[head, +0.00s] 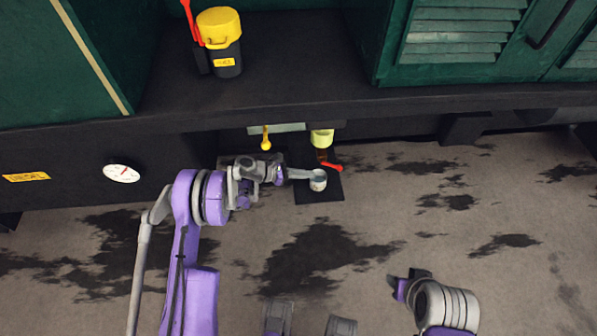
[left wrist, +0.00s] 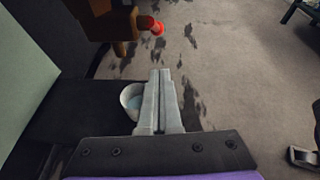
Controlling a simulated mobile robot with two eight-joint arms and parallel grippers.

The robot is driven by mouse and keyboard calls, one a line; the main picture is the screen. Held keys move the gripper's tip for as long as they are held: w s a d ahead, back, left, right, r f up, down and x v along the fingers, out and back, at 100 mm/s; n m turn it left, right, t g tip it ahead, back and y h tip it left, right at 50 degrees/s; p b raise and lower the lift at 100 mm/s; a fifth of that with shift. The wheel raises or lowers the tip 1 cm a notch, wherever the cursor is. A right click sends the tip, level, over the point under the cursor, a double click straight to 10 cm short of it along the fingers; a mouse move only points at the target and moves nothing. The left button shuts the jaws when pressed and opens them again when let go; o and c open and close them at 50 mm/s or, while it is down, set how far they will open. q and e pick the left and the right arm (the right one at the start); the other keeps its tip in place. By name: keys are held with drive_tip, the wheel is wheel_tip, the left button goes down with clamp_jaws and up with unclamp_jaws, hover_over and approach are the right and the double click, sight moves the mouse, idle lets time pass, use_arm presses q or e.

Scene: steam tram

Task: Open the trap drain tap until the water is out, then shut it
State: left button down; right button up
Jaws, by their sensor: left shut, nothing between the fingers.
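The trap drain tap's red lever (head: 331,166) sticks out to the right under the dark footplate edge, below a pale yellow cylinder (head: 322,138). In the left wrist view the lever's red end (left wrist: 157,28) shows beside a brown body (left wrist: 122,25). A small pale cup (head: 318,183) stands on a dark mat (head: 318,197) below the tap; something bluish shows inside it in the left wrist view (left wrist: 130,100). My left gripper (head: 308,174) is shut and empty, its fingers by the cup and short of the lever. Whether water runs is not clear. My right gripper (head: 408,282) is low right, its fingers unclear.
A yellow-knobbed lever (head: 266,140) hangs left of the tap. A round white gauge (head: 122,173) is on the dark side panel. A yellow-lidded can (head: 220,45) stands on the footplate above. The floor has dark wet-looking patches (head: 315,258) and is open to the right.

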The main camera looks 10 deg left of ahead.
sight(334, 166)
use_arm(q)
drive_tip(key=w+d, duration=0.3)
drive_tip(key=d, duration=0.3)
drive_tip(key=shift+d, duration=0.3)
drive_tip(key=shift+w+d+r+t+h+b, duration=0.2)
drive_tip(key=shift+d+r+h+b, duration=0.35)
drive_tip(key=shift+b, duration=0.95)
drive_tip(key=shift+w+d+r+t+h+b, duration=0.1)
drive_tip(key=shift+d+r+t+h+b, duration=0.2)
drive_tip(key=shift+h+b, duration=0.85)
drive_tip(key=shift+d+y+b, duration=0.15)
drive_tip(key=shift+y+b, duration=0.25)
drive_tip(key=shift+b, duration=0.1)
